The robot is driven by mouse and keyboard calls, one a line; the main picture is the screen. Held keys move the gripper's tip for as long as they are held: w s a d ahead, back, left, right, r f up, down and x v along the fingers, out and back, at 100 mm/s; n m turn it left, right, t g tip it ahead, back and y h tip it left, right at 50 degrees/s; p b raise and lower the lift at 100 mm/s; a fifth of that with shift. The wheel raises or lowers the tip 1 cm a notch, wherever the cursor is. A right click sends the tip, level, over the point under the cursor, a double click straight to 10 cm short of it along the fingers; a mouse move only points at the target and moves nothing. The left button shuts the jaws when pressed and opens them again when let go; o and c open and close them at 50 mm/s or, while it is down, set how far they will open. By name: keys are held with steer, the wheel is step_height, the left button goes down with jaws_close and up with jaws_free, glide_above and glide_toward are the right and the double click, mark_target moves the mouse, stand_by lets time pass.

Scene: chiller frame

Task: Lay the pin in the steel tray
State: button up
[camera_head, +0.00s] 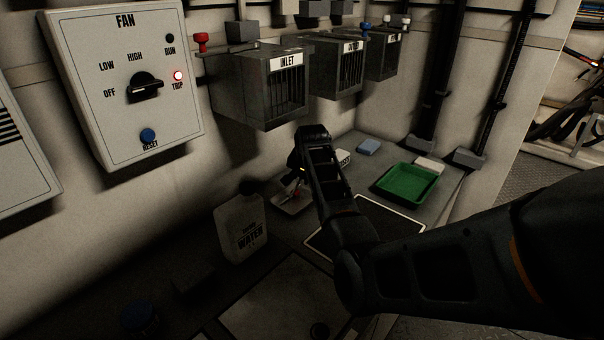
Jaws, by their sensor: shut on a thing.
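My gripper (299,178) points down at the middle of the view, beside my dark forearm. It is shut on the pin (295,191), a small thing of which only a reddish bit shows below the fingers. The steel tray (283,208) is a small, shallow, greyish tray on the bench, behind the water jug and partly hidden by my arm. The gripper and pin appear over this tray. I cannot tell whether the pin touches it.
A white water jug (240,228) stands left of the steel tray. A green tray (391,190), a blue block (369,146) and a pale block (430,163) lie to the right. Inlet boxes (262,88) and the fan panel (124,80) are on the wall above.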

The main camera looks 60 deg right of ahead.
steer(key=shift+f+b, duration=1.25)
steer(key=shift+f, duration=1.25)
steer(key=o, duration=1.1)
steer(key=shift+p+v, duration=0.55)
steer(key=shift+v, duration=3.3)
